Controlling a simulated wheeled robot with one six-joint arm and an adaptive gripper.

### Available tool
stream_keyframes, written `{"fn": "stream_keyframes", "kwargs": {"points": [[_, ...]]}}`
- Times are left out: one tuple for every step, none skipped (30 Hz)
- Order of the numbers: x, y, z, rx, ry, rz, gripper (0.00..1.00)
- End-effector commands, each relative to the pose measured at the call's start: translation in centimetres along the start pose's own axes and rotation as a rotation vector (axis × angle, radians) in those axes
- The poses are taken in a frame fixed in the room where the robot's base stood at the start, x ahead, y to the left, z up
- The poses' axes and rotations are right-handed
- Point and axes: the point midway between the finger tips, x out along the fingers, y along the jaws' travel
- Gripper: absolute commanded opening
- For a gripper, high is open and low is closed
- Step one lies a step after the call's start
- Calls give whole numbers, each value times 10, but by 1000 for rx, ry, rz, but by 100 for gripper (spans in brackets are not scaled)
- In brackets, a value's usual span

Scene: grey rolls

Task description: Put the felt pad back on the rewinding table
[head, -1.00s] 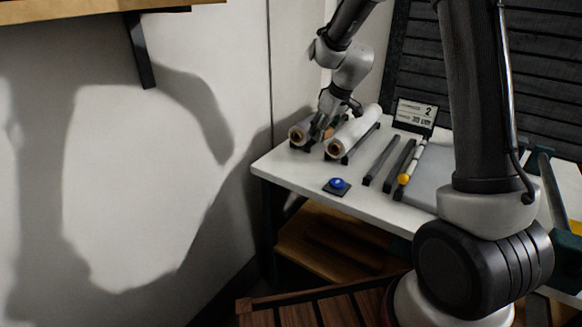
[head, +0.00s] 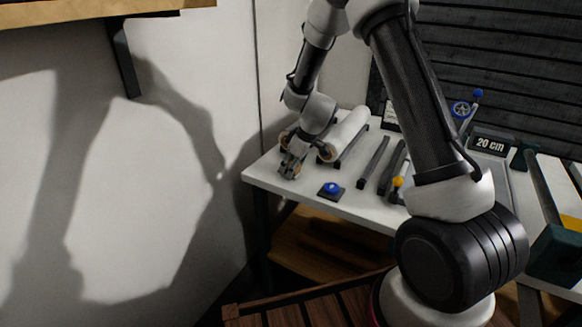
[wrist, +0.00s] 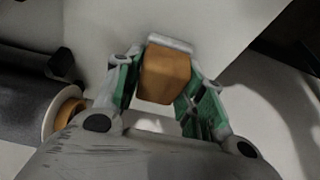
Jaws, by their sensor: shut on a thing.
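The felt pad (wrist: 165,75), a tan block with a pale grey strip along one end, is between the green-lined fingers of my gripper (wrist: 164,88) in the wrist view. My gripper is shut on it. In the head view my gripper (head: 289,170) is low over the front left part of the white rewinding table (head: 300,194), left of the blue button. The pad is too small there to make out clearly. I cannot tell whether it touches the tabletop.
A white roll (head: 349,131) lies just behind my gripper. A dark roll with an orange core (wrist: 68,103) is close at left in the wrist view. The blue button (head: 331,188) is to the right, then dark bars (head: 373,162) and a yellow knob (head: 397,181). A "20 cm" display (head: 492,144) stands farther right.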

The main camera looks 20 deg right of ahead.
Motion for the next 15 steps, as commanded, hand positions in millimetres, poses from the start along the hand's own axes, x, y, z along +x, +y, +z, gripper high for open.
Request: {"fn": "stream_keyframes", "kwargs": {"points": [[0,0,0,0,0,0,17],[0,0,0,0,0,0,17],[0,0,0,0,0,0,17],[0,0,0,0,0,0,17],[0,0,0,0,0,0,17],[2,0,1,1,0,0,17],[2,0,1,1,0,0,17],[2,0,1,1,0,0,43],[2,0,1,1,0,0,50],[2,0,1,1,0,0,56],[2,0,1,1,0,0,61],[2,0,1,1,0,0,61],[2,0,1,1,0,0,61],[2,0,1,1,0,0,61],[2,0,1,1,0,0,61]]}}
